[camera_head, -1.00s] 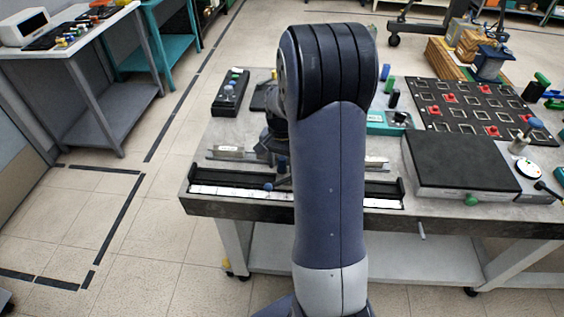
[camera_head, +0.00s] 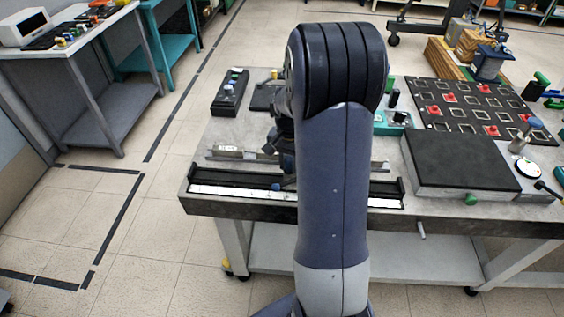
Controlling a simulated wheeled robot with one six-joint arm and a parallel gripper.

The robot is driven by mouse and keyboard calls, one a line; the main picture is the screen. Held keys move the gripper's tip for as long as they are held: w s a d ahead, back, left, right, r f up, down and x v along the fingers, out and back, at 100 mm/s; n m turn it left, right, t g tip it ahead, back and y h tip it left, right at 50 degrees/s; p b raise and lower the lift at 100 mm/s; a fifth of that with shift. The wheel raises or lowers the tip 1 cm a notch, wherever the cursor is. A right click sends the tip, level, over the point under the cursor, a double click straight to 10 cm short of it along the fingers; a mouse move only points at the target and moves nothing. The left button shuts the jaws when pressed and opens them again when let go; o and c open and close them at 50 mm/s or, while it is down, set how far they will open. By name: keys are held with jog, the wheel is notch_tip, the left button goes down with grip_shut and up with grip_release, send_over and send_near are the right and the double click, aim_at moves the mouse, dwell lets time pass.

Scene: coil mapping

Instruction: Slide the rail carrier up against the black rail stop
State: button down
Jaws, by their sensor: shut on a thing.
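My gripper (camera_head: 285,168) is above the rail near the front edge of the table, partly hidden behind my own arm. It is shut on what appears to be the rail carrier, whose small blue knob (camera_head: 277,187) shows just below it. The carrier's body is dark and mostly hidden. The black-framed rail (camera_head: 235,190) with a white strip runs left to right along the front edge. A black end piece (camera_head: 402,190) stands at its right end and another (camera_head: 189,176) at its left end. I cannot tell which is the rail stop. My arm covers the rail's middle.
A thin metal bar (camera_head: 228,153) lies behind the rail. A black box with knobs (camera_head: 231,90) stands at the back left. A teal device (camera_head: 394,120), a grey block with a black top (camera_head: 460,165) and a black board with red parts (camera_head: 480,105) are on the right.

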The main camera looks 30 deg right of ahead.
jog(key=s+d, duration=0.2)
jog(key=d, duration=0.1)
jog(key=shift+s+d, duration=0.1)
jog(key=shift+d, duration=0.05)
jog(key=c, duration=1.2)
grip_release()
notch_tip(320, 180, up, 11)
jog(key=shift+f, duration=0.1)
